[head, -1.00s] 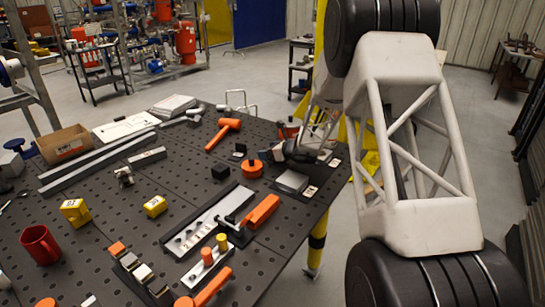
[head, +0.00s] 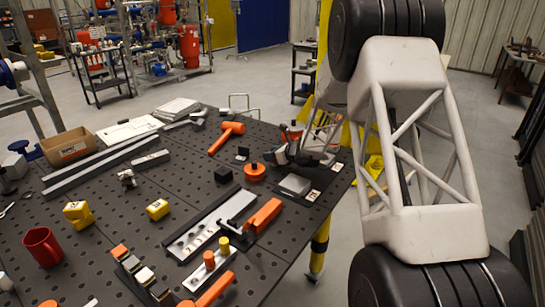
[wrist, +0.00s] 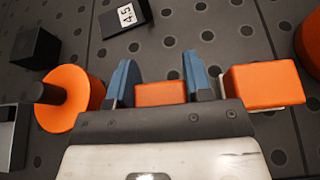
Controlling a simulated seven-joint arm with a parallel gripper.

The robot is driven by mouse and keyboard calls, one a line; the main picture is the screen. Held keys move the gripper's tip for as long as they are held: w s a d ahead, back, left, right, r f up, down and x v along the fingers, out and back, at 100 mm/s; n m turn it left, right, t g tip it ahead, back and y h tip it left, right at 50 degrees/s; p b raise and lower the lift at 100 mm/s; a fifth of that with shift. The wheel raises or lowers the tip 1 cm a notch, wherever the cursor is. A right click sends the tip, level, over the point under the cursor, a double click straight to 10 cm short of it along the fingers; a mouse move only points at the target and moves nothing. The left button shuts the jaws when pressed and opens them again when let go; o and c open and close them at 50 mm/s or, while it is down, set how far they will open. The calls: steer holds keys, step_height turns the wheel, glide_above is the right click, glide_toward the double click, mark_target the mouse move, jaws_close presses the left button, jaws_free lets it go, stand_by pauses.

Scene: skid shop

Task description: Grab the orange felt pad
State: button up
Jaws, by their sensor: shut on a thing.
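The orange felt pad (wrist: 160,92) is a small orange block between the two blue fingers of my gripper (wrist: 155,80) in the wrist view. The fingers are shut on it, one on each side. The body of the gripper hides its near part, and I cannot tell whether it touches the table. In the head view my gripper (head: 281,158) is low over the right part of the dark table, and the pad cannot be made out there.
An orange disc with a black knob (wrist: 68,98) is close left of the fingers, with a black cube (wrist: 36,47) beyond. An orange block (wrist: 264,84) with a white edge is close right. A plate marked 45 (wrist: 125,18) lies ahead. An orange mallet (head: 227,136) lies farther back.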

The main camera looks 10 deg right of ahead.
steer(key=shift+r, duration=0.65)
step_height(320, 180, up, 2)
steer(key=shift+r, duration=0.1)
steer(key=s, duration=1)
steer(key=s+r, duration=0.1)
steer(key=s, duration=0.5)
steer(key=shift+d, duration=0.1)
steer(key=shift+r, duration=0.1)
